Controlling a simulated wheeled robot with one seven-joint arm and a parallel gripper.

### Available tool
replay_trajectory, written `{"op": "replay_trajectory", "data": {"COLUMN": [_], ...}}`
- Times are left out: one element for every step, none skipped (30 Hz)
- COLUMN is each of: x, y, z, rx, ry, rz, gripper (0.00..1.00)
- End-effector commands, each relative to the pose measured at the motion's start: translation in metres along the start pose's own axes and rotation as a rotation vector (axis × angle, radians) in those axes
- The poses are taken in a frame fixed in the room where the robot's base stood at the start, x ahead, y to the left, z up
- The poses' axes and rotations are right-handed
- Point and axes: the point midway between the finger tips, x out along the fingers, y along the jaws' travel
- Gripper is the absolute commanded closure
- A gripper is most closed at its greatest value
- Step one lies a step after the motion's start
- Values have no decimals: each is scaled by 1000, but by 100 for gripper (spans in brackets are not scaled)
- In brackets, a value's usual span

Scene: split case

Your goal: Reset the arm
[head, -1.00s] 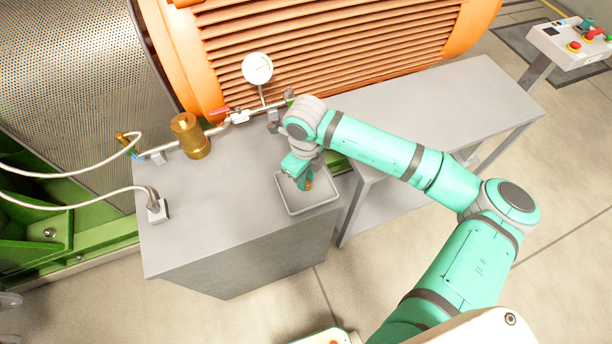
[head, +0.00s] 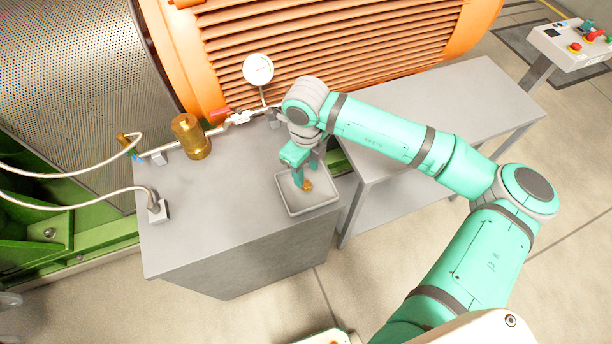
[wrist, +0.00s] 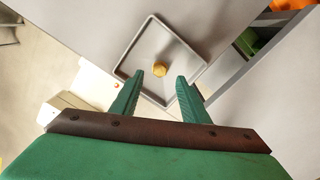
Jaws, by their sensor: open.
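My gripper (head: 300,172) is over the grey tray on the cabinet top in the head view. In the wrist view its two green fingers (wrist: 157,92) are apart, with nothing between them. A small brass piece (wrist: 160,69) lies in the shallow tray (wrist: 132,47), just beyond the fingertips in that view. In the head view the brass piece (head: 307,186) shows beside the fingers, and the tray's rim (head: 318,209) is partly hidden behind my gripper.
A brass cylinder (head: 190,138), a pipe with a red-handled valve (head: 238,117) and a white gauge (head: 258,69) stand at the back of the cabinet (head: 215,225). A grey bench (head: 450,100) is at the right. An orange ribbed motor (head: 330,45) is behind.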

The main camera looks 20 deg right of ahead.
Motion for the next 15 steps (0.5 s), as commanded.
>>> {"op": "replay_trajectory", "data": {"x": [-11,-16,-23,-28,-32,-38,-41,-44,-48,-50,-52,-54,-54,-55,-56], "y": [-1,-1,-1,-1,0,0,0,0,0,0,0,0,0,0,0], "z": [0,0,0,0,0,0,0,0,0,0,0,0,0,0,0], "rx": [0,0,0,0,0,0,0,-1,-1,-1,-1,-1,-1,-1,-1], "ry": [-1,-1,0,-1,-1,-1,-1,-1,-1,-1,-1,-1,-1,0,0], "rz": [-4,-3,-4,-3,-3,-2,-2,-2,-2,-1,0,0,0,0,0], "gripper": [59,59,59,59,59,59,59,59,59,59,59,59,59,59,59]}}
